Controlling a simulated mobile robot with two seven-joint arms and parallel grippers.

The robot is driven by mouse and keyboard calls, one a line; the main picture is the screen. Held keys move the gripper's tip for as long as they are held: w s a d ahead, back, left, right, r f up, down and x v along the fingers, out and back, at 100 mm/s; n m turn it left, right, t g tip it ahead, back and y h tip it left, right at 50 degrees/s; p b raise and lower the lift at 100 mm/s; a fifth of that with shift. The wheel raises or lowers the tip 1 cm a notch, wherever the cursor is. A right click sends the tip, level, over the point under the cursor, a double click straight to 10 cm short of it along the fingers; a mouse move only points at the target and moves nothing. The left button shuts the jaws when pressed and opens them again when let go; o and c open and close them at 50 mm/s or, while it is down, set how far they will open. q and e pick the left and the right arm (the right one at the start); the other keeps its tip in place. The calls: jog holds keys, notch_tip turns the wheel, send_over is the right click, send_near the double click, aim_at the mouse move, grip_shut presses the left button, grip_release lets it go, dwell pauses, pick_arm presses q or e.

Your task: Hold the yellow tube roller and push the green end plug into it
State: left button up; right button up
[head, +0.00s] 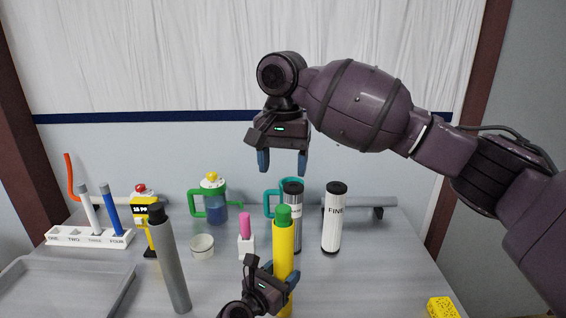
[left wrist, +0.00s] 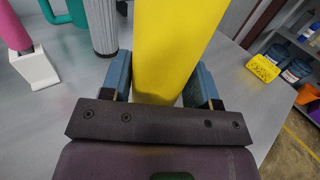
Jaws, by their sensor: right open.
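The yellow tube roller (head: 283,250) stands upright at the front middle of the table, and its side fills the middle of the left wrist view (left wrist: 172,45). The green end plug (head: 283,214) sits at its top end with its upper part showing; how deep it goes I cannot tell. My left gripper (head: 280,284) is shut on the yellow tube roller, with a blue finger on each side of it in the left wrist view (left wrist: 163,85). My right gripper (head: 284,162) is open and empty, in the air above the plug and apart from it.
A grey tube (head: 170,262) stands left of the yellow one. Black-and-white cylinders (head: 334,220), a pink peg in a white block (head: 246,242) and a green-handled jug (head: 213,203) stand behind. A yellow sponge-like block (head: 441,307) lies at right. The table's right front is mostly clear.

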pick_arm(q)
jog(key=o, duration=0.4)
jog(key=shift+r, duration=0.1)
jog(key=v, duration=1.2)
